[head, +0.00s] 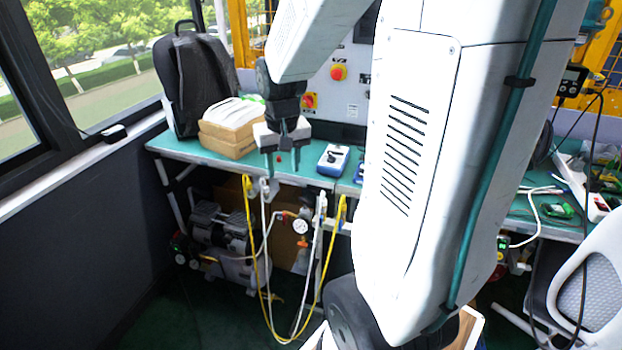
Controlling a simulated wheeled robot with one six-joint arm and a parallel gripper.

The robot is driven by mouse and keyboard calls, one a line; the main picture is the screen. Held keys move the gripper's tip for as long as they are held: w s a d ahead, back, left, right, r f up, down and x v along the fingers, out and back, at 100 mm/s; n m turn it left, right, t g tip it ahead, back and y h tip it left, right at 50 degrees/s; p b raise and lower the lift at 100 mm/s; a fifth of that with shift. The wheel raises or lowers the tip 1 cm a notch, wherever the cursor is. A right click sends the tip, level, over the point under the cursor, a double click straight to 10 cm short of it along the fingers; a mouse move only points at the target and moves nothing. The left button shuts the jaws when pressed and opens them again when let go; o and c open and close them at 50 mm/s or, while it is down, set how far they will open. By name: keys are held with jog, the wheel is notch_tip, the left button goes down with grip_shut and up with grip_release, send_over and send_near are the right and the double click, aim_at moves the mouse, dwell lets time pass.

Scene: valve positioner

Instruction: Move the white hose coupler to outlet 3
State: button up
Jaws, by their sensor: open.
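My gripper (283,163) points down over the front edge of the green bench, its two dark fingers apart with nothing seen between them. White fittings on white hoses show at the bench front: one (264,188) just below and left of the fingers, another (321,203) farther right. I cannot tell which is the white hose coupler. Yellow hose ends (247,184) and (342,203) hang beside them. The yellow and white hoses loop down toward the floor. No outlet numbers are readable, so I cannot tell which is outlet 3.
A black backpack (193,80) and cardboard boxes (228,137) stand on the bench (190,150) at left. A blue meter (333,160) lies right of my gripper. A compressor (218,235) and round gauge (300,226) are below. My arm hides the middle right.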

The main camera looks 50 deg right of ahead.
jog(key=w+d+f+m, duration=0.2)
jog(key=d+f, duration=0.4)
jog(key=d, duration=0.2)
jog(key=m, duration=0.2)
send_over(324, 199)
jog(key=f, duration=1)
jog(key=shift+s+a+f, duration=0.25)
jog(key=shift+s+f, duration=0.05)
jog(key=f, duration=0.7)
jog(key=shift+w+d+f, duration=0.1)
jog(key=shift+w+d, duration=0.2)
jog(key=shift+w, duration=0.05)
grip_shut()
